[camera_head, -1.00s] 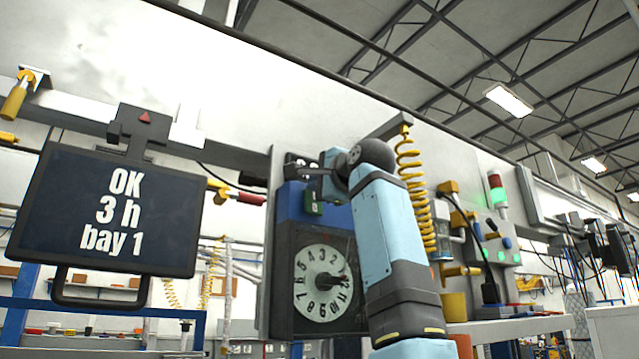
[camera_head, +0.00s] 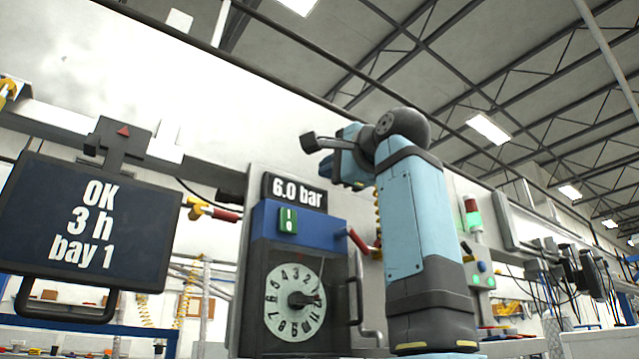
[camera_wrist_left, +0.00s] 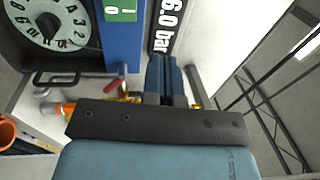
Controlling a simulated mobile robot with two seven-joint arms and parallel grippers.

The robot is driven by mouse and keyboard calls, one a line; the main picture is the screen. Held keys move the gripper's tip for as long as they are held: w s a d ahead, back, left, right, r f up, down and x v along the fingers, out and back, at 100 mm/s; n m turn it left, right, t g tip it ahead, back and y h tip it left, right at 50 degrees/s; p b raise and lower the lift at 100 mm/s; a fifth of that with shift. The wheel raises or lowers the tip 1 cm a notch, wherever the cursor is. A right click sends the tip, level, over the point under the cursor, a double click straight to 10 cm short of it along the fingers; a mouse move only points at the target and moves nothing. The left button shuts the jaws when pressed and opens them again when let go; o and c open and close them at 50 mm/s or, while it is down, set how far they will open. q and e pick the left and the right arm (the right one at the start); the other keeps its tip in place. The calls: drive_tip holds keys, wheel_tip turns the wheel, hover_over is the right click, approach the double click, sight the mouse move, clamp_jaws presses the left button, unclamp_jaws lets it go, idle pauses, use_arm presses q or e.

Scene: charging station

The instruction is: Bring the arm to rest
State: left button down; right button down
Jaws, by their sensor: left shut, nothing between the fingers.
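My left arm (camera_head: 412,220) stands up in front of the wall in the head view, blue with grey joints. My left gripper (camera_head: 310,142) is at its upper end, above and right of the "6.0 bar" sign. In the left wrist view, the left gripper's fingers (camera_wrist_left: 165,78) are together with nothing between them, beside the blue top of the dial box. The gripper appears clear of the box. My right gripper is not in view.
The dial box (camera_head: 290,255) has a white numbered dial (camera_head: 295,301) and a green switch (camera_head: 288,220). The "6.0 bar" sign (camera_head: 298,193) sits on top. A screen reading "OK 3 h bay 1" (camera_head: 90,225) hangs at left. A signal lamp (camera_head: 472,214) stands behind the arm.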

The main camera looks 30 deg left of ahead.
use_arm(q)
drive_tip(key=shift+d, duration=0.3)
drive_tip(key=shift+d+r, duration=0.1)
drive_tip(key=shift+d, duration=0.05)
